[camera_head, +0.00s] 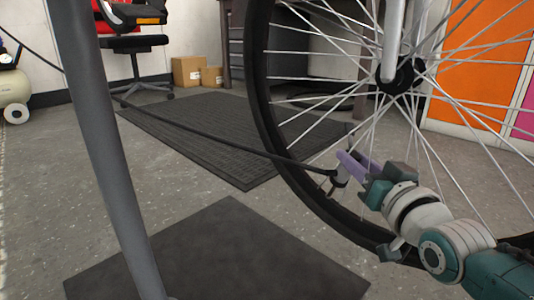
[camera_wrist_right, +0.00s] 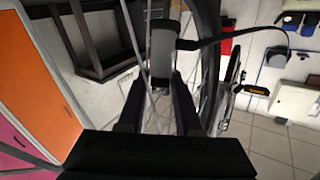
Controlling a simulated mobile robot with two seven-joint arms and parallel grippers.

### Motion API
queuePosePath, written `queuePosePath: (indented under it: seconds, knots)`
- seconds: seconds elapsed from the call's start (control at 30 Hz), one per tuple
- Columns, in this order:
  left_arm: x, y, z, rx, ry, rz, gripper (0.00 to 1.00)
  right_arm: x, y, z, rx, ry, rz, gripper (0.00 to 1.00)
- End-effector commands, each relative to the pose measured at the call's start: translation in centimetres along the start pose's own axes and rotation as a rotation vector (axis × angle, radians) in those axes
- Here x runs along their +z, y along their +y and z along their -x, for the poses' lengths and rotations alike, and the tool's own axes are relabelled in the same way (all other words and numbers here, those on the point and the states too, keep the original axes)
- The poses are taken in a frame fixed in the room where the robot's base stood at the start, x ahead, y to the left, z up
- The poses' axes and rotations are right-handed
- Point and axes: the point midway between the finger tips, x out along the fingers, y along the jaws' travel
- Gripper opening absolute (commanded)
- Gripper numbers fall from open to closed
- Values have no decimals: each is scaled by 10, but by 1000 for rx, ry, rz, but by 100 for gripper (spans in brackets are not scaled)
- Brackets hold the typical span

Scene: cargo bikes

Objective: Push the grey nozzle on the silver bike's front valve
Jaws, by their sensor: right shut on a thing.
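The silver bike's front wheel (camera_head: 262,90), with a black tyre and thin spokes, fills the right half of the head view. My right gripper (camera_head: 347,167) is at the lower left part of this wheel, near the rim, and is shut on the grey nozzle (camera_head: 338,180). In the right wrist view the nozzle (camera_wrist_right: 164,40) shows as a grey block between the fingertips. A black hose (camera_head: 225,145) runs from the nozzle to the left. I cannot make out the valve, nor whether the nozzle touches it. My left gripper is not in view.
A grey slanted tube (camera_head: 100,140) crosses the left of the head view. Dark mats (camera_head: 220,260) lie on the floor. A compressor (camera_head: 14,90), a chair (camera_head: 135,42) and cardboard boxes (camera_head: 188,72) stand behind. Spokes and rim surround my right gripper closely.

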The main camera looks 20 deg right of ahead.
Motion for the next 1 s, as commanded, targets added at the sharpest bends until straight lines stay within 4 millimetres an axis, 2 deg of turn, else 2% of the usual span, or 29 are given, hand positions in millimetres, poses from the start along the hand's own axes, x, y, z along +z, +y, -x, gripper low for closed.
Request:
queuePosePath:
  seconds: [1.0]
  knots:
    - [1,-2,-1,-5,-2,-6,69,7,0,-3,-1,2,0,0]
